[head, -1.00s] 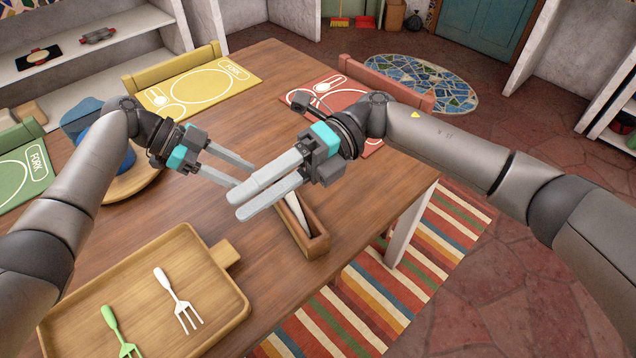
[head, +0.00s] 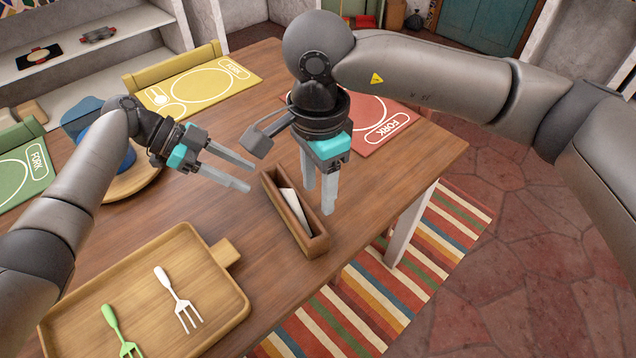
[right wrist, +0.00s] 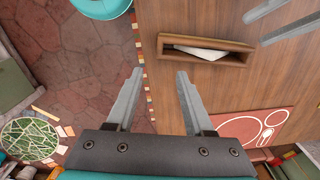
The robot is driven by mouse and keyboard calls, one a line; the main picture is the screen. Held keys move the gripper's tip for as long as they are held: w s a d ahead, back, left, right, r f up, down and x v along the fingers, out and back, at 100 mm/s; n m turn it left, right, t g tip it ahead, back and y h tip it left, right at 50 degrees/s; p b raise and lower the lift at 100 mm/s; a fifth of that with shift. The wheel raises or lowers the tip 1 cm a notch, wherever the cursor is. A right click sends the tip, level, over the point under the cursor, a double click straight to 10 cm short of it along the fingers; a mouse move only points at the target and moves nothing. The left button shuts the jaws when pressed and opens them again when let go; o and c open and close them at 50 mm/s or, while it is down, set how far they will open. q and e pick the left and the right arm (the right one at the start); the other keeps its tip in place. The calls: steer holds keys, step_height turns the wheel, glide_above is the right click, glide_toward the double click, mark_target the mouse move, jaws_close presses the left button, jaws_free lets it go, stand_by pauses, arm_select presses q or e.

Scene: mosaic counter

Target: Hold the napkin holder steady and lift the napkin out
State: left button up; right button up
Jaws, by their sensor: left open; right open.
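The napkin holder (head: 307,243) is a narrow wooden box near the table's right edge. The white napkin (head: 295,207) lies inside it, tilted, with its upper part showing. In the right wrist view the holder (right wrist: 228,59) and napkin (right wrist: 198,52) are beyond my fingertips. My left gripper (head: 242,178) is open and empty, just left of the holder's far end. My right gripper (head: 319,205) is open, pointing down beside the holder's right side; its open fingers also show in the right wrist view (right wrist: 160,75). I cannot tell whether it touches the holder.
A wooden tray (head: 228,300) with a white fork (head: 180,300) and a green fork (head: 118,330) lies at the front left. Yellow (head: 200,88), red (head: 375,125) and green (head: 18,172) placemats lie around the table. A striped rug (head: 440,235) is on the floor.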

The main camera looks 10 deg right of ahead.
mark_target(318, 238)
step_height(318, 238, down, 15)
stand_by(0.5)
jaws_close()
stand_by(0.4)
stand_by(1.0)
